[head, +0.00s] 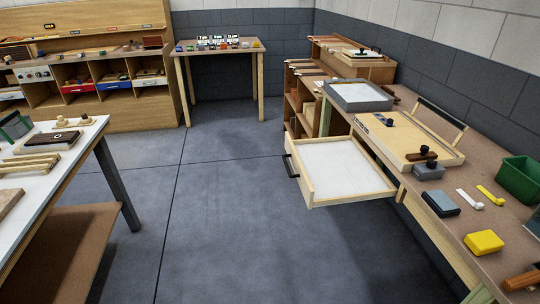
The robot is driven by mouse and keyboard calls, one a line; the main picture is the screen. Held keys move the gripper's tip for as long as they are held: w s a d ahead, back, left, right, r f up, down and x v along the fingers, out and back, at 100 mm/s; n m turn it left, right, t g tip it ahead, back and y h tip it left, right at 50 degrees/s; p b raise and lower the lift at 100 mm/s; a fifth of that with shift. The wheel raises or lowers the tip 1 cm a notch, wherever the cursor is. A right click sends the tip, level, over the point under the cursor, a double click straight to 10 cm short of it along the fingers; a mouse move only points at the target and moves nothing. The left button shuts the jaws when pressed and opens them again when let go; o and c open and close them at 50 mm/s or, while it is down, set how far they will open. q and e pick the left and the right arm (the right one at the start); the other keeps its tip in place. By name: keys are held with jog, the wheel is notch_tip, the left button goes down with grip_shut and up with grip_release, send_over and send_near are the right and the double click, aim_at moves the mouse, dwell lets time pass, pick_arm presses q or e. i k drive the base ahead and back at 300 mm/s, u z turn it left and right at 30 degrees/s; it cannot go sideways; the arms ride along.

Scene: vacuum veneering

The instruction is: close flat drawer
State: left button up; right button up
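The flat drawer (377,190) is pulled out of the workbench on the right, sticking out to the left over the floor. It is a shallow pale wood box with a white bottom, and it looks empty. Its black handle (290,167) is on the left-hand front face. The drawer's far end by the bench is partly hidden under the bench top. Neither my left nor my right gripper shows in the head view, and nothing is seen touching the drawer.
The right workbench (458,218) carries a grey tray (358,95), a wooden board with a black bar (410,135), a green bin (519,178) and a yellow box (484,242). A white-topped table (75,165) stands at left. Grey floor (215,220) left of the drawer is clear.

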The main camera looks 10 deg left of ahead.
aim_at(329, 170)
jog(key=u, duration=0.1)
jog(key=k, duration=0.4)
jog(key=z, duration=0.7)
jog(key=i, duration=1.55)
jog(key=u, duration=0.55)
